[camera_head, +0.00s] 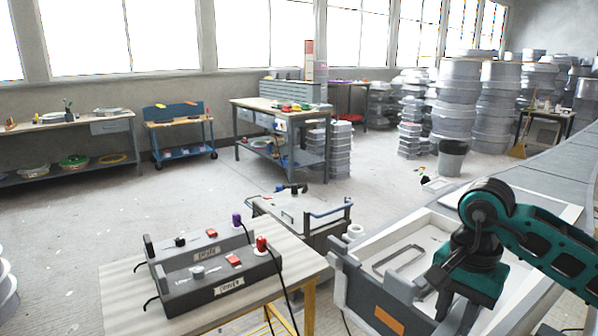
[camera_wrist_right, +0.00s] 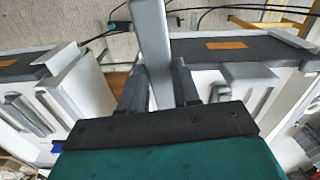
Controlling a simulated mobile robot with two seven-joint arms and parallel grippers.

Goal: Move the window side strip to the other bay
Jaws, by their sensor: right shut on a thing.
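My right gripper (camera_head: 458,312) reaches down over the near white mould (camera_head: 345,262), at the lower right of the head view. In the right wrist view my right gripper (camera_wrist_right: 160,88) is shut on a long grey strip (camera_wrist_right: 150,35), which runs up between its two fingers. I take this for the window side strip. White mould bays show on both sides of it, a left bay (camera_wrist_right: 82,85) and a right bay (camera_wrist_right: 262,105). Each has a dark edge with an orange label. The strip's lower end is hidden by the gripper. My left gripper is not in view.
A grey frame-shaped piece (camera_head: 398,258) lies in the mould. A table (camera_head: 120,290) with two dark control boxes and cables stands to the left. A grey cart (camera_head: 300,218) stands behind. Open floor lies beyond, with workbenches and stacked moulds at the back.

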